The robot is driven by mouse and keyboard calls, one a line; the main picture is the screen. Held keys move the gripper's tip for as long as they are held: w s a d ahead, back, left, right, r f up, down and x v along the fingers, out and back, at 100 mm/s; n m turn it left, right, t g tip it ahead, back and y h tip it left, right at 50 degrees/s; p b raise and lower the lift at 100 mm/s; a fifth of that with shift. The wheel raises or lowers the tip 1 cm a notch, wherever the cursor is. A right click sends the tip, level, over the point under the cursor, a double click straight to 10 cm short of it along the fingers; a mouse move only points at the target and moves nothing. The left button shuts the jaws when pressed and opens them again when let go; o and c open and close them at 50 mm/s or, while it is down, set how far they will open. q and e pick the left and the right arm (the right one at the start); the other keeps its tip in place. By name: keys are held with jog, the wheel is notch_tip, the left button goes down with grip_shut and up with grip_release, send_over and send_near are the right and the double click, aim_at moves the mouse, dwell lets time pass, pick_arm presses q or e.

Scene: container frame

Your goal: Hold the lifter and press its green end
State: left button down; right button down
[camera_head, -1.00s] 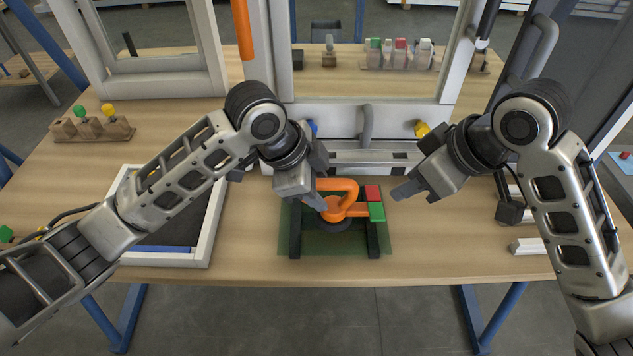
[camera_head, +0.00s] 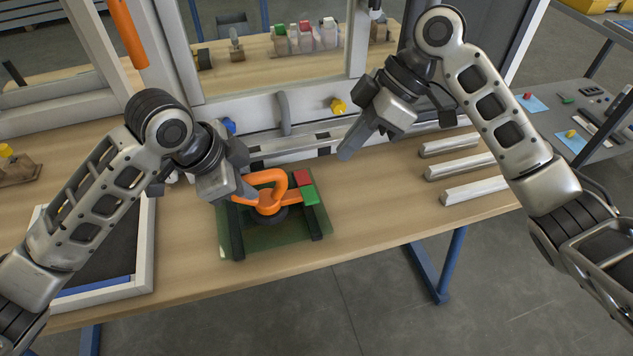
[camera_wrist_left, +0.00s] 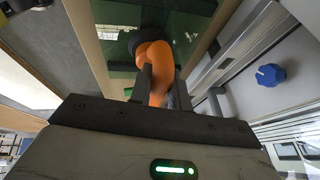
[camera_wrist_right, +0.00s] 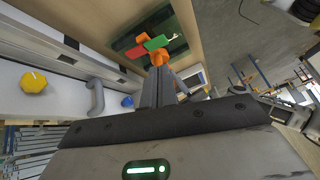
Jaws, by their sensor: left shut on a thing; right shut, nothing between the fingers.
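The orange lifter (camera_head: 270,194) stands on a dark green plate (camera_head: 232,242) on the table, with a black round base under it. It has a red end (camera_head: 303,177) and a green end (camera_head: 310,195) on its right side. My left gripper (camera_head: 248,192) is shut on the lifter's orange handle, which also shows between the fingers in the left wrist view (camera_wrist_left: 159,85). My right gripper (camera_head: 345,152) is shut and empty, above and to the right of the green end, apart from it. In the right wrist view the green end (camera_wrist_right: 157,42) lies beyond the fingertips.
Black bars flank the lifter on the plate. A white frame with a yellow knob (camera_head: 338,106) and a grey handle (camera_head: 284,113) stands behind it. Pale rails (camera_head: 470,162) lie at the right. A white-rimmed tray (camera_head: 149,235) is at the left. Table in front is clear.

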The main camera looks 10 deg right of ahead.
jog(key=d+r+n+g+y, duration=0.1)
jog(key=w+d+r+n+y, duration=0.1)
jog(key=r+n, duration=0.1)
jog(key=shift+w+r+g, duration=0.1)
jog(key=shift+r+g, duration=0.1)
jog(key=shift+g, duration=0.2)
jog(key=shift+a, duration=0.1)
send_over(306, 203)
jog(key=w+d, duration=0.1)
jog(key=d, duration=0.1)
notch_tip(306, 203, down, 7)
jog(key=shift+w+d+f, duration=0.1)
jog(key=shift+w+f, duration=0.05)
jog(key=shift+d+f, duration=0.2)
jog(key=shift+f, duration=1)
jog(key=shift+s+f, duration=0.2)
jog(key=shift+f, duration=0.45)
